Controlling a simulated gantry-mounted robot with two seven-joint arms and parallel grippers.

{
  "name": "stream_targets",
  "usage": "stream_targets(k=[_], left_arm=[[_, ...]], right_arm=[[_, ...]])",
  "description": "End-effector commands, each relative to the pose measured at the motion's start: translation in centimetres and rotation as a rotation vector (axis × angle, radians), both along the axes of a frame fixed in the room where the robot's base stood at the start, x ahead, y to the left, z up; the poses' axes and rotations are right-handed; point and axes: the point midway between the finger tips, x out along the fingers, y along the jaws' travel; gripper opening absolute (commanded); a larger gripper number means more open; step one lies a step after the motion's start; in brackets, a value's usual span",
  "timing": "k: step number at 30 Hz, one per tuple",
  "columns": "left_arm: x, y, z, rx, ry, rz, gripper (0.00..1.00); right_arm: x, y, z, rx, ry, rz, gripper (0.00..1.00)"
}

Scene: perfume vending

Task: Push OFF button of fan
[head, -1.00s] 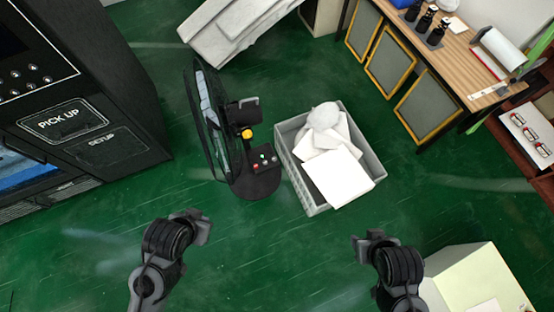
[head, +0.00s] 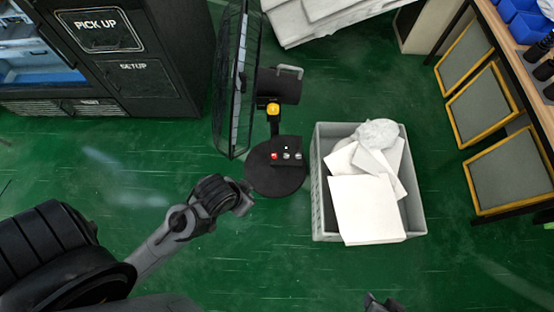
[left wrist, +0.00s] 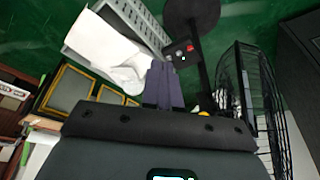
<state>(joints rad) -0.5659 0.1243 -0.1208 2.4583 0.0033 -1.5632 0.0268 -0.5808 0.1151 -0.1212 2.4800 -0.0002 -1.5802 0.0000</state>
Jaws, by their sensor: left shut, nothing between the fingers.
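The black fan (head: 238,85) stands on a round base (head: 275,184) with a small button panel on it. A red button (head: 274,156) sits at the panel's left, with pale buttons (head: 292,156) beside it. In the left wrist view the panel shows a red button (left wrist: 190,47), and the fan cage (left wrist: 255,100) is at the right. My left gripper (head: 244,197) is shut and empty, just left of the base and apart from the buttons. Its fingers (left wrist: 164,84) are together in the wrist view. My right gripper (head: 378,303) barely shows at the bottom edge.
A grey crate (head: 318,200) of white scraps stands close right of the fan base. A dark vending machine (head: 150,60) is at the upper left. A workbench (head: 520,90) is at the right. The green floor in front of the fan is clear.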

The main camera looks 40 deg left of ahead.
Motion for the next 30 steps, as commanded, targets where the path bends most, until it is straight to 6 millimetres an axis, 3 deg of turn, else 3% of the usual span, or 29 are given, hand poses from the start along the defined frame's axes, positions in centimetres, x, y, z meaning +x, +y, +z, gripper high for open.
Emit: stream_targets(k=[1,10,15,21,27,30], left_arm=[[0.2,0.0,-3.2,-0.001,-0.003,0.007,0.0],[2.7,0.5,-13.2,-0.023,-0.037,0.106,0.0],[6.7,1.4,-19.9,-0.059,-0.094,0.256,0.0],[14.1,4.1,-24.9,-0.145,-0.216,0.539,0.0],[21.6,8.4,-26.9,-0.26,-0.362,0.832,0.0],[24.4,10.4,-27.2,-0.317,-0.424,0.943,0.0]], right_arm=[[0.0,0.0,-3.1,0.0,0.0,0.0,0.43],[0.0,-0.1,-11.6,-0.003,0.001,0.001,0.43],[0.0,-0.2,-16.0,-0.008,0.001,0.004,0.43],[-0.1,-0.3,-18.0,-0.01,0.002,0.004,0.43],[0.0,-0.3,-17.9,-0.009,0.0,0.003,0.43],[0.0,-0.2,-17.9,-0.008,-0.002,0.004,0.43]])
